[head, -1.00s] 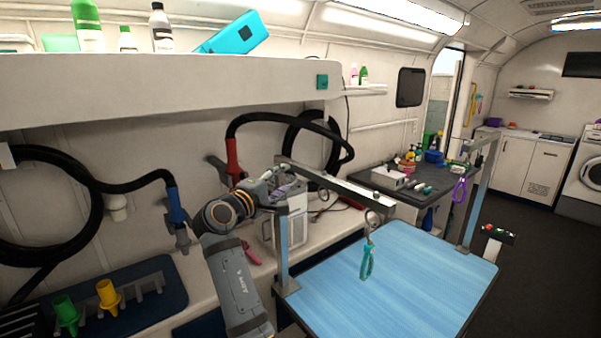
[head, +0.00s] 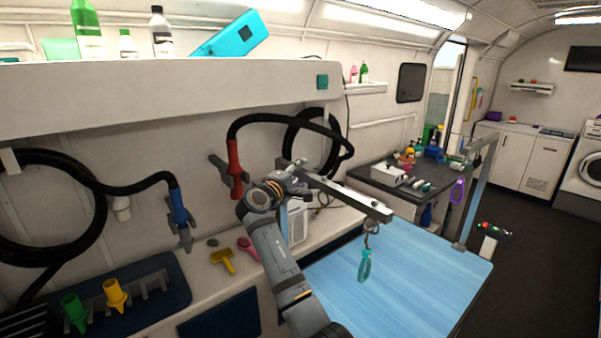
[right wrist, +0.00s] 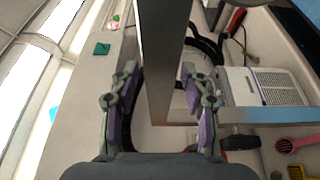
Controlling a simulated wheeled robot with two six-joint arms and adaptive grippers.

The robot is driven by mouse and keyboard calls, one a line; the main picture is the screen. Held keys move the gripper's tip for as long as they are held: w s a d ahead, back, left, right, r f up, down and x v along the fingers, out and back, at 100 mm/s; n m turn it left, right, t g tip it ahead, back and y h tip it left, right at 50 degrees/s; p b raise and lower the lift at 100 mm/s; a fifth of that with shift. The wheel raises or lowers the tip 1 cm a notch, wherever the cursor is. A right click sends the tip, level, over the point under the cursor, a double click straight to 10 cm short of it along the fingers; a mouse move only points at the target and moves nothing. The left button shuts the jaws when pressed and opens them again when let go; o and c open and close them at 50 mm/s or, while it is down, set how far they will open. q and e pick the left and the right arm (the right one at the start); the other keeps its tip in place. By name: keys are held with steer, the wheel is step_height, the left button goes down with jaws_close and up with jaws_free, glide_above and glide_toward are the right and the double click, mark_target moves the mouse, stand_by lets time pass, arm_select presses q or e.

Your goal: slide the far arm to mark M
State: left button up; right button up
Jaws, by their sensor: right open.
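Two grey bars stand on posts at the blue grooming table. The nearer bar (head: 345,195) carries a hanging teal loop (head: 365,264); the other bar (head: 480,146), at the table's right side and farther off, carries a purple loop (head: 457,190). My right gripper (head: 289,177) is at the left end of the nearer bar. In the right wrist view its open fingers (right wrist: 158,85) stand on either side of a grey bar (right wrist: 165,60), with gaps visible. My arm hides most of the near post. I cannot make out a mark M. My left gripper is not in view.
The blue table top (head: 410,275) is clear below the loop. A white shelf (head: 170,88) with bottles overhangs the left. Red (head: 234,165) and blue (head: 179,215) hose nozzles hang on the wall. A yellow brush (head: 222,260) lies on the counter beside my arm.

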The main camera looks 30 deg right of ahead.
jaws_close()
step_height(320, 180, up, 13)
steer(key=p, duration=0.5)
steer(key=shift+p, duration=0.35)
steer(key=shift+f, duration=0.1)
jaws_free()
steer(key=shift+f, duration=0.1)
